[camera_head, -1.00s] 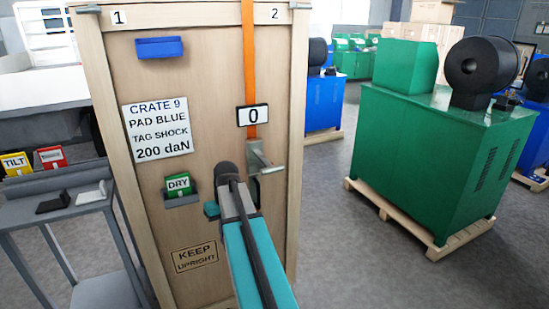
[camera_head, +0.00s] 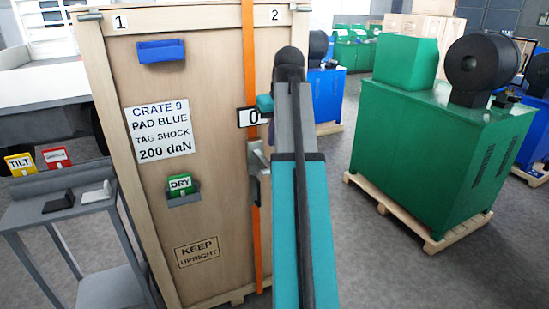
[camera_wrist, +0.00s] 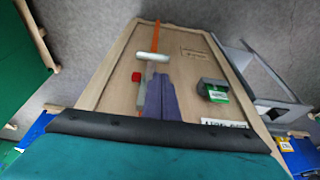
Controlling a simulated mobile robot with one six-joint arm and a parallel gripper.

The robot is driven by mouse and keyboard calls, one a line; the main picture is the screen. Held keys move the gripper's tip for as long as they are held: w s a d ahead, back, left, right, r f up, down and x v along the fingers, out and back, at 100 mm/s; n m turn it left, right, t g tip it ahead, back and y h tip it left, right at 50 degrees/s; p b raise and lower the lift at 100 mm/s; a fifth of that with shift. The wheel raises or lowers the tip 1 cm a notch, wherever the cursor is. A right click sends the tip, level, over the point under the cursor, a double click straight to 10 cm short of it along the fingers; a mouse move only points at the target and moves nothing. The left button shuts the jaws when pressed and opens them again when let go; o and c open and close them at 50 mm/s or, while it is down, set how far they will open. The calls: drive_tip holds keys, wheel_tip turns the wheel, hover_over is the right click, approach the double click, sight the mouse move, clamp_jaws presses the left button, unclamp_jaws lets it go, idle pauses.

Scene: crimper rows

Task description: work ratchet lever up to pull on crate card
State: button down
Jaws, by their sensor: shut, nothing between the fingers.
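The tall wooden crate (camera_head: 220,210) stands upright, with its card (camera_head: 158,132) reading CRATE 9, PAD BLUE, TAG SHOCK, 200 daN. An orange strap (camera_head: 249,50) runs down its right side. The ratchet lever (camera_head: 258,157) is a grey metal handle on the strap, partly hidden by my arm; its pale handle also shows in the wrist view (camera_wrist: 152,57). The readout (camera_head: 249,117) above it shows 0, its right part covered. My gripper (camera_wrist: 158,82) looks shut and empty, its tips over the ratchet area; whether they touch is unclear.
A green DRY tag (camera_head: 180,185) sits in a holder on the crate, below a blue pad (camera_head: 160,50). A grey stand (camera_head: 60,200) with TILT and other tags is at left. A green machine (camera_head: 430,150) on a pallet is at right; floor between is clear.

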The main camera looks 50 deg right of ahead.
drive_tip(key=r, duration=0.1)
drive_tip(key=s+r, duration=0.1)
drive_tip(key=d+r, duration=0.1)
drive_tip(key=shift+s, duration=0.25)
drive_tip(key=shift+f, duration=0.1)
drive_tip(key=p+x, duration=0.4)
drive_tip(key=x, duration=1)
drive_tip(key=shift+s+p, duration=0.25)
drive_tip(key=shift+p, duration=0.05)
drive_tip(key=shift+d, duration=0.15)
drive_tip(key=shift+f, duration=0.15)
